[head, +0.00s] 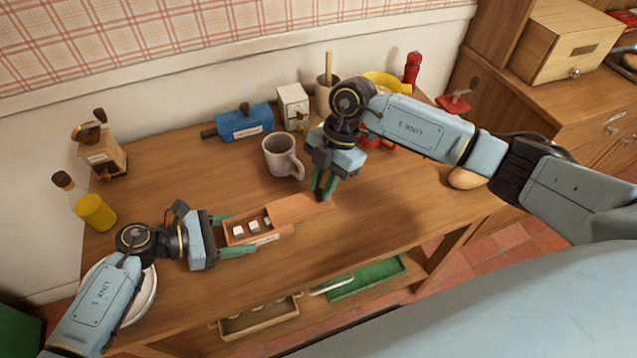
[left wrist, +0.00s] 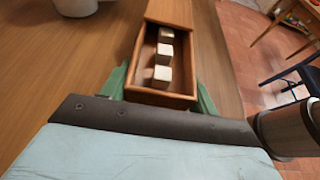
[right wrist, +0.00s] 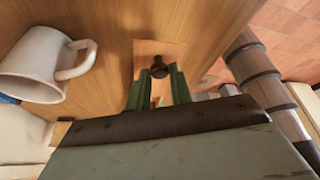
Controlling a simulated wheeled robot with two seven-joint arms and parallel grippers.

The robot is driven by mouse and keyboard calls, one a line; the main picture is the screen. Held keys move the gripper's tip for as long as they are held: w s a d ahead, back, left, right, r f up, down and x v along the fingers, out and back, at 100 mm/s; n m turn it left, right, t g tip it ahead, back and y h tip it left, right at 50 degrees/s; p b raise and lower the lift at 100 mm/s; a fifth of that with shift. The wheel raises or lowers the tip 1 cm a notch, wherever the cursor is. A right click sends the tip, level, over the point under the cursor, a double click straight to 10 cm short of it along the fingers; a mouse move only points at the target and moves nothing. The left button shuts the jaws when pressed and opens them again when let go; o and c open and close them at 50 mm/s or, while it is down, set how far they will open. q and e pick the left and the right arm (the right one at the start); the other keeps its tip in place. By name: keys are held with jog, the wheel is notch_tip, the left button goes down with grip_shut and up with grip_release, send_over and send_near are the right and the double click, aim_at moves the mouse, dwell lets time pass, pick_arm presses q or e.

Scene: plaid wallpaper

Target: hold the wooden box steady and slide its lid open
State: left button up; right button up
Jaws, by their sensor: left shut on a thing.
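The wooden box (head: 229,231) sits on the table in front of the mug. Its left part is uncovered and shows three pale cubes (head: 252,226); these also show in the left wrist view (left wrist: 163,53). The wooden lid (head: 295,206) covers the box's right part and sticks out beyond its right end. My left gripper (head: 236,233) is shut on the box, one finger along each long side. My right gripper (head: 324,190) points down at the lid's right end. Its fingers stand apart on either side of the dark lid knob (right wrist: 160,68).
A grey mug (head: 280,157) stands behind the box, close to my right gripper. A blue case (head: 244,122), a wooden grinder (head: 103,152) and a yellow bottle (head: 95,212) stand farther back and left. The table front is clear.

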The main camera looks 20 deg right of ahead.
jog(key=o, duration=0.4)
jog(key=v, duration=1.2)
jog(key=shift+a, duration=0.1)
pick_arm(q)
jog(key=o, duration=1.2)
jog(key=shift+c, duration=0.2)
